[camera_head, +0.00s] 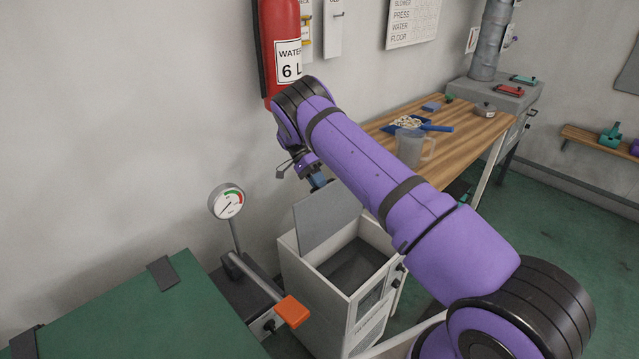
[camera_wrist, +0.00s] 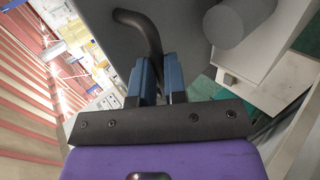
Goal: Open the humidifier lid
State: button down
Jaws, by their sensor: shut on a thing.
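The humidifier (camera_head: 366,307) is a pale box on the floor, below my arm in the head view. Its grey lid (camera_head: 325,218) stands raised and steeply tilted at the back left, and the dark inside shows. My gripper (camera_head: 318,181) is at the lid's upper edge, partly hidden by my purple arm. In the wrist view, the blue fingers of my gripper (camera_wrist: 159,75) are shut on a dark bent handle (camera_wrist: 143,28) against the grey lid (camera_wrist: 185,38). The handle's far end is hidden between the fingers.
A green-topped bench (camera_head: 130,310) is at the lower left, beside a gauge (camera_head: 227,202) and an orange-ended lever (camera_head: 291,311). A wooden table (camera_head: 465,135) with a clear jug (camera_head: 411,147) stands behind my arm. A fire extinguisher (camera_head: 281,35) hangs on the wall above.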

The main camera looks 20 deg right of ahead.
jog(key=shift+s+f, duration=0.2)
jog(key=shift+f, duration=0.2)
jog(key=c, duration=1.2)
grip_release()
jog(key=shift+w, duration=0.1)
jog(key=shift+o, duration=0.2)
jog(key=shift+r, duration=0.1)
jog(key=shift+r, duration=0.1)
jog(key=shift+d, duration=0.1)
